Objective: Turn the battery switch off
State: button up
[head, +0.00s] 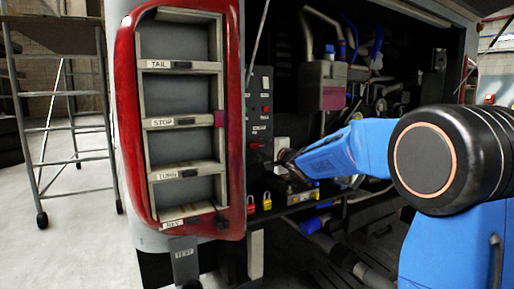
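A narrow grey switch panel (258,110) stands upright just right of the red tail-light housing. It carries small red and dark controls and white labels too small to read. A red control (257,144) sits low on the panel; I cannot tell whether it is the battery switch or how it is set. My blue arm reaches in from the right. My gripper (279,163) is at the panel's lower right edge, close to a small white box (282,146). The gripper's fingers are small and dark, so their opening and any contact are unclear.
The red light housing (236,120) has compartments labelled TAIL, STOP, TURN and REV. A red padlock (251,204) and a yellow padlock (266,201) hang below the panel. The open engine bay (345,85) holds hoses and a grey tank. A wheeled ladder (70,125) stands left on open floor.

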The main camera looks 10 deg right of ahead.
jog(key=shift+v, duration=3)
jog(key=s+d+f+h, duration=0.1)
jog(key=s+d+h, duration=0.15)
jog(key=s, duration=0.45)
jog(key=s+d+f+n+g+h, duration=0.1)
jog(key=s+d, duration=0.3)
jog(key=s, duration=0.3)
jog(key=s+d+f+h, duration=0.1)
jog(key=s+d+h, duration=0.1)
jog(key=s+d, duration=0.35)
jog(key=s+a+f+n+g, duration=0.2)
jog(key=s+f, duration=0.5)
jog(key=s, duration=0.4)
jog(key=s+a+f+n+g, duration=0.2)
jog(key=s+f+n+g, duration=0.3)
jog(key=s, duration=0.6)
jog(key=s+a+f+n+g, duration=0.2)
jog(key=s+f+n+g, duration=0.2)
jog(key=s+f, duration=0.6)
jog(key=shift+s+a+f+n, duration=0.2)
jog(key=shift+s+a+n, duration=0.15)
jog(key=shift+n, duration=0.85)
jog(key=shift+d, duration=0.15)
jog(key=shift+c, duration=0.9)
